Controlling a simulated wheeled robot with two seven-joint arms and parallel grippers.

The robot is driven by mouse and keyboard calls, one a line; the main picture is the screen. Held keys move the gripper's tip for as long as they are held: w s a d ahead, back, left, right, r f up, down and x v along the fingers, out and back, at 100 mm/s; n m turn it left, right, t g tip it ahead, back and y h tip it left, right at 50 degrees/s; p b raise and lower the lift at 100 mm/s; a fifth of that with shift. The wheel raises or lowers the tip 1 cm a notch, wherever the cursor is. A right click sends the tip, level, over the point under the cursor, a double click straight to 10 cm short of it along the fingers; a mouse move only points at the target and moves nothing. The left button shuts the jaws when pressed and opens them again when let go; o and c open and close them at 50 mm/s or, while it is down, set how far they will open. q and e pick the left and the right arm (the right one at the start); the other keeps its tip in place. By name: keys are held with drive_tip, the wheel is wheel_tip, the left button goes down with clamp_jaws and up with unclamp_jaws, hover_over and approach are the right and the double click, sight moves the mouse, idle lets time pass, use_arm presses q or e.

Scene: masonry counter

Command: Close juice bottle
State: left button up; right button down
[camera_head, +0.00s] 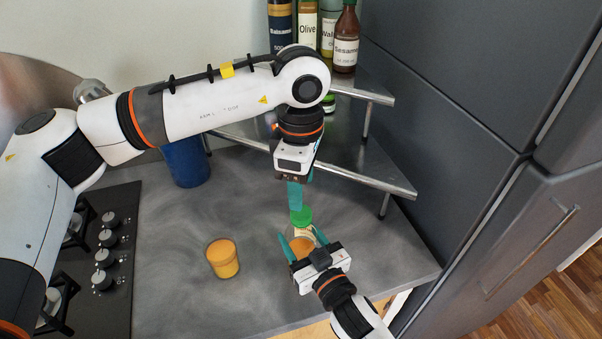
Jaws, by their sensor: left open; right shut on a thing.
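The juice bottle (302,244) stands at the counter's front right, with orange juice inside and a pale neck. My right gripper (302,246) is shut on the bottle from the front, one teal finger on each side, and hides its lower part. A green cap (301,216) shows at the top of the bottle, just below the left fingers. I cannot tell whether it is seated on the neck. My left gripper (295,196) is open and points down over the cap. Its fingers overlap in this view, so any contact with the cap is unclear.
A glass of orange juice (223,260) stands left of the bottle. A blue container (186,162) is behind it, and a stove (95,265) lies at left. A tiered corner shelf (345,160) with several sauce bottles stands behind, beside grey cabinets (460,110).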

sight(301, 212)
use_arm(q)
drive_tip(key=n, duration=0.7)
drive_tip(key=shift+r, duration=0.25)
drive_tip(key=n, duration=0.6)
drive_tip(key=shift+r+n, duration=0.2)
drive_tip(key=shift+n, duration=0.1)
drive_tip(key=n, duration=0.6)
drive_tip(key=shift+r, duration=0.2)
drive_tip(key=n, duration=0.5)
drive_tip(key=shift+r, duration=0.15)
drive_tip(key=shift+f, duration=4.05)
